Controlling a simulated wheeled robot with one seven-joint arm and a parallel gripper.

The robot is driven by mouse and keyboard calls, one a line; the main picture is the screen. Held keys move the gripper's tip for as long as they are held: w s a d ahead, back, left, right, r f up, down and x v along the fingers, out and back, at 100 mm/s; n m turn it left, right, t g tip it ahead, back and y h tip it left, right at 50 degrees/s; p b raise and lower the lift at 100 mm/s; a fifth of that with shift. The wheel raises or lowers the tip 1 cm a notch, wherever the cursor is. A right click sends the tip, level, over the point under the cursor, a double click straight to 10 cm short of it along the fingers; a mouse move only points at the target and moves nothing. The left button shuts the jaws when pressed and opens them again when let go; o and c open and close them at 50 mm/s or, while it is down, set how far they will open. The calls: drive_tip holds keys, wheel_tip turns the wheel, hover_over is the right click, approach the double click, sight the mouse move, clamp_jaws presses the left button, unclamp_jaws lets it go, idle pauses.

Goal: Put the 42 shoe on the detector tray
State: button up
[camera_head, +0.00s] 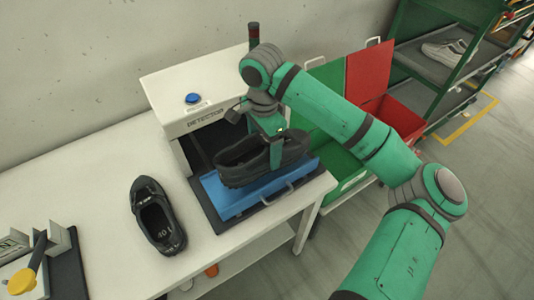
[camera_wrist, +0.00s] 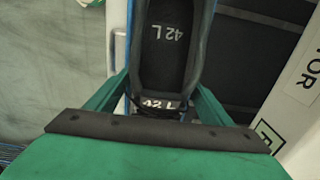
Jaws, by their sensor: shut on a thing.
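The black 42 shoe (camera_head: 245,161) is at the blue detector tray (camera_head: 238,202), over its top. In the wrist view the shoe (camera_wrist: 172,60) shows "42 L" on its insole and on a label at its near end. My gripper (camera_head: 272,143) is shut on the shoe. Its green fingers flank the shoe in the wrist view (camera_wrist: 160,100). Whether the shoe's sole touches the tray is hard to tell. The white detector (camera_head: 190,100) stands behind the tray, with a blue button on top.
Another black shoe marked 40 (camera_head: 157,215) lies on the white table (camera_head: 100,172), left of the tray. Green and red bins (camera_head: 369,72) stand right of the table, with a shelf rack (camera_head: 432,75) beyond.

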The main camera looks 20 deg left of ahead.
sight(268, 152)
drive_tip(key=shift+w+d+f, duration=0.1)
drive_tip(key=shift+w+f, duration=0.65)
drive_tip(key=shift+f, duration=0.1)
drive_tip(key=shift+w+f, duration=0.15)
drive_tip(key=shift+f, duration=0.75)
drive_tip(key=shift+w+f, duration=0.15)
drive_tip(key=shift+f, duration=0.75)
drive_tip(key=shift+f, duration=0.15)
drive_tip(key=o, duration=1.1)
wheel_tip(268, 152, up, 12)
drive_tip(key=shift+s+r, duration=0.1)
drive_tip(key=shift+r, duration=0.1)
